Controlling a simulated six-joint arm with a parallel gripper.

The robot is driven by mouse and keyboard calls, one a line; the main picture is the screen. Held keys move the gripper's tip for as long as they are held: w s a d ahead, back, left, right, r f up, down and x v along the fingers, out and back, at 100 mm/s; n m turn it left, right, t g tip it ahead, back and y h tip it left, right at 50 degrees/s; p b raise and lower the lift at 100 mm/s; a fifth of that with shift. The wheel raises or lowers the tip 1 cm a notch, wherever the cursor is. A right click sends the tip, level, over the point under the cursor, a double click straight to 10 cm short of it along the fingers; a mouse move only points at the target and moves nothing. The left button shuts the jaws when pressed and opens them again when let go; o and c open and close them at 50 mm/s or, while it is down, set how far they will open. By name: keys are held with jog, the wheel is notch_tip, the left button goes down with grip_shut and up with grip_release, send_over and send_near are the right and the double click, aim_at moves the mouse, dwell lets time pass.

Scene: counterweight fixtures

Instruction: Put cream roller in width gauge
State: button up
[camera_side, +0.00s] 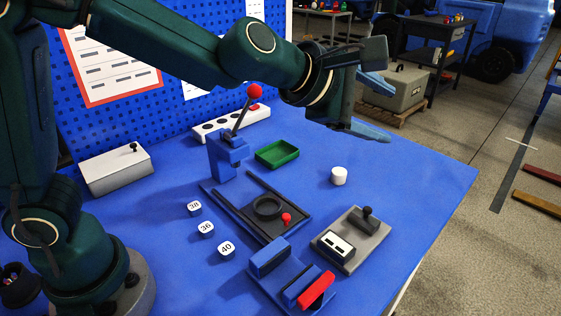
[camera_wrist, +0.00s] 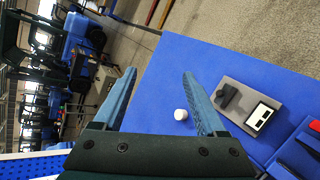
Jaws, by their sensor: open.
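The cream roller (camera_side: 339,175) is a short whitish cylinder standing upright on the blue table, right of centre. It also shows in the wrist view (camera_wrist: 180,114), between my fingers in the picture and close to the right one. My gripper (camera_side: 388,115) is open and empty, well above the table; its blue fingers spread wide in the wrist view (camera_wrist: 160,74). I cannot tell for sure which fixture is the width gauge. A blue two-block fixture with a red lever (camera_side: 295,280) stands at the front. A grey plate with a black knob and white windows (camera_side: 352,240) lies right of it.
A dark slide with a ring (camera_side: 267,207) lies mid-table, near a blue press with a red-knobbed lever (camera_side: 228,153). A green tray (camera_side: 277,154) is behind. White number tags (camera_side: 206,229) lie left. The table is clear around the roller and towards the right edge.

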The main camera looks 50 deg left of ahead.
jog(key=s+a+m+g, duration=0.2)
jog(key=s+a+m, duration=0.2)
jog(key=s+m, duration=0.6)
jog(key=shift+s+a+m+g+h, duration=0.2)
jog(key=shift+s+m+g+h, duration=0.15)
jog(key=shift+m, duration=0.25)
jog(key=shift+o, duration=0.5)
jog(key=s+a+f+m+g+y, duration=0.2)
jog(key=s+a+f+m, duration=0.1)
jog(key=s, duration=0.3)
jog(key=s+a+f+m+g+y, duration=0.1)
jog(key=s+a+f+m+y, duration=0.1)
jog(key=s+a+f+m, duration=0.2)
jog(key=s+a+m, duration=0.2)
jog(key=s, duration=0.1)
jog(key=shift+s+m+g, duration=0.2)
jog(key=shift+m+g, duration=0.1)
jog(key=shift+g, duration=0.05)
jog(key=shift+f, duration=0.1)
